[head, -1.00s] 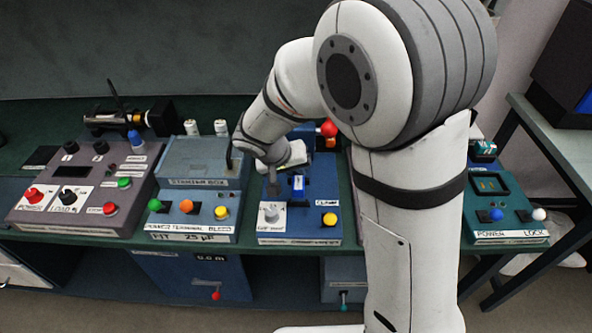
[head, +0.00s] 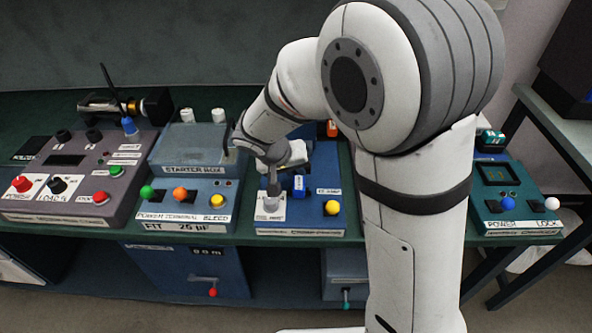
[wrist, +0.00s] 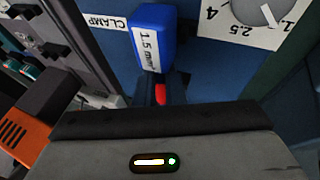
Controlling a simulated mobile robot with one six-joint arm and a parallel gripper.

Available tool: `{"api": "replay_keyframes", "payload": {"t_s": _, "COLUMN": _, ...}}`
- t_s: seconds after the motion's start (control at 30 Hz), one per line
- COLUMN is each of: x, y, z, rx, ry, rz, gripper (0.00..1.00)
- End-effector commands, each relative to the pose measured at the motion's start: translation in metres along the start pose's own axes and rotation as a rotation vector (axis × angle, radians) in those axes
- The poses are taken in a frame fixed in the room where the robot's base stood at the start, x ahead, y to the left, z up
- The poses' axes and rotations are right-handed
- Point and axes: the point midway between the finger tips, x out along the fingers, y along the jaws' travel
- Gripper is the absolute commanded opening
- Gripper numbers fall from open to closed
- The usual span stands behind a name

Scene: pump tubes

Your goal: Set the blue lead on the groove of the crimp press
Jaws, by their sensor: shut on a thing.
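The blue lead (wrist: 152,38) is a blue block with a white "1.5 mm²" label in the wrist view. My gripper (wrist: 160,92) is shut on it; the dark fingertips are mostly hidden, and a small red part shows between them. In the head view the lead (head: 299,186) is over the top of the crimp press (head: 300,215), between its dial and its "CLAMP" label. The press is a blue box with a yellow button. I cannot make out the groove, or whether the lead touches the press.
The dial (head: 270,209) is close beside the lead. The starter box (head: 194,150) stands left of the press, and a grey panel (head: 75,180) stands further left. A teal power unit (head: 515,205) is at right. An orange piece (head: 331,129) shows behind the press.

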Motion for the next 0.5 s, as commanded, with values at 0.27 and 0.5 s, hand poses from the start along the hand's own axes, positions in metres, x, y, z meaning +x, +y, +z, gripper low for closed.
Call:
{"api": "replay_keyframes", "payload": {"t_s": 0.27, "x": 0.0002, "y": 0.0002, "z": -0.0001, "rx": 0.001, "ry": 0.0, "rz": 0.0, "gripper": 0.0}}
{"api": "replay_keyframes", "payload": {"t_s": 0.5, "x": 0.0004, "y": 0.0004, "z": -0.0002, "rx": 0.002, "ry": -0.001, "rz": 0.001, "gripper": 0.13}}
